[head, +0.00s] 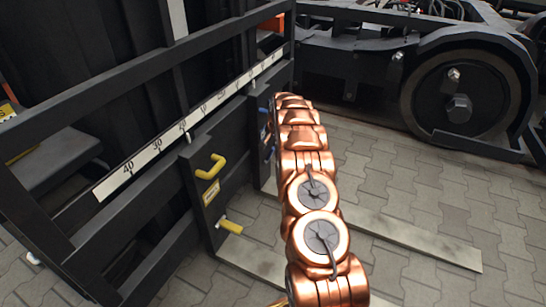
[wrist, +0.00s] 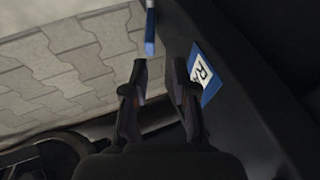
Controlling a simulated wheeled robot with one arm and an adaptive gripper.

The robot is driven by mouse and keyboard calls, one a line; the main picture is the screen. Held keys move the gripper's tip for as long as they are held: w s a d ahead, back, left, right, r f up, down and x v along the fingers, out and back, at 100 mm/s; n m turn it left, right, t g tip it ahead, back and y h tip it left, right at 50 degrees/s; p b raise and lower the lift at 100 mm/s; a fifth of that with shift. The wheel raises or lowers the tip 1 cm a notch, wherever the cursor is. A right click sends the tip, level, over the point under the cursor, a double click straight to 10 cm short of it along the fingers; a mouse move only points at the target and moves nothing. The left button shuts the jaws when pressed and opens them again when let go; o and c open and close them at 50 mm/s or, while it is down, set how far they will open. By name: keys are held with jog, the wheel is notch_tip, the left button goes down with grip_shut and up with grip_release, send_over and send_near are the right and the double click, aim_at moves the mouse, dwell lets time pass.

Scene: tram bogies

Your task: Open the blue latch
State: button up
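A blue latch bar (wrist: 150,35) shows at the top of the wrist view, a narrow blue piece beside a dark plate. A blue-and-white label (wrist: 205,76) is on that plate, right of my fingers. My gripper (wrist: 158,70) is open, with a gap between its two dark fingers. The blue bar lies just beyond the fingertips, and nothing is visible between them. In the head view, small blue parts (head: 262,110) show at the edge of the far dark plate, left of my copper arm. The arm hides most of them and my gripper there.
A nearer dark plate carries a yellow handle (head: 211,168) and a yellow lever (head: 230,226). A dark rack with a numbered scale strip (head: 150,150) stands at left. A wheeled bogie (head: 458,100) is at upper right. Paved floor (head: 440,205) is open at right.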

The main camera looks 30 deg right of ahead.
aim_at(273, 148)
jog(key=f, duration=0.1)
jog(key=d+f+b, duration=0.1)
jog(key=f, duration=0.1)
jog(key=w+d+f, duration=0.1)
jog(key=shift+w+d+f, duration=0.1)
jog(key=shift+d+f, duration=0.05)
jog(key=shift+d, duration=0.05)
jog(key=shift+b+x, duration=0.5)
jog(key=shift+x, duration=0.35)
jog(key=shift+b+x, duration=0.7)
jog(key=shift+x, duration=1.1)
jog(key=shift+w+f, duration=0.1)
jog(key=shift+f, duration=0.15)
jog(key=shift+c, duration=0.4)
grip_shut()
